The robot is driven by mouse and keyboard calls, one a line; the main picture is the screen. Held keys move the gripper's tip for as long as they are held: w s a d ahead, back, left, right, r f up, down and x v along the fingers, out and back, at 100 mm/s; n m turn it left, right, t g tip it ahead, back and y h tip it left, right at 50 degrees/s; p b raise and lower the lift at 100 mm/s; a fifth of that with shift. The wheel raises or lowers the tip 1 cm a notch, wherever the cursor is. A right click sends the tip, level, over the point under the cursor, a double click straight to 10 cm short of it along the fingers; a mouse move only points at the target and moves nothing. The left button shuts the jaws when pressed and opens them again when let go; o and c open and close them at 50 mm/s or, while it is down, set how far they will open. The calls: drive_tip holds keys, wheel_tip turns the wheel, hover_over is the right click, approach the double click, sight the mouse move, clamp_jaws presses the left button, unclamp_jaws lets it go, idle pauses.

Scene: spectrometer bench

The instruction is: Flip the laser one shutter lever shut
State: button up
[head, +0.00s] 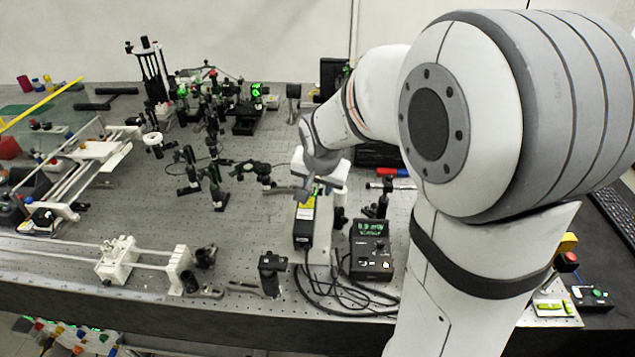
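A laser unit (304,236) with a dark body and a yellow label stands near the middle front of the bench in the head view. A pale housing lies along its right side. My gripper (307,190) points down over the rear end of this unit, at or just above its top. The fingers are small and partly merge with the pale parts behind them. I cannot tell whether they are open or touching anything. The shutter lever cannot be made out; the gripper may hide it. No label reading "one" is legible.
A meter box (371,260) with a green display stands right of the laser, with black cables (345,297) in front. A black post mount (271,274) stands to the left. Optics mounts (203,178) crowd the left middle. A white rail assembly (115,262) occupies the front left.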

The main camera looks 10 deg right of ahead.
drive_tip(key=shift+c, duration=0.3)
clamp_jaws()
drive_tip(key=h+b, duration=0.1)
drive_tip(key=b, duration=0.2)
drive_tip(key=shift+w+a+f, duration=0.1)
drive_tip(key=shift+a+f, duration=0.2)
drive_tip(key=shift+a, duration=0.05)
drive_tip(key=shift+r+g+h+b, duration=0.2)
drive_tip(key=shift+g+h+b, duration=0.1)
drive_tip(key=shift+h+b, duration=0.15)
drive_tip(key=shift+r, duration=0.1)
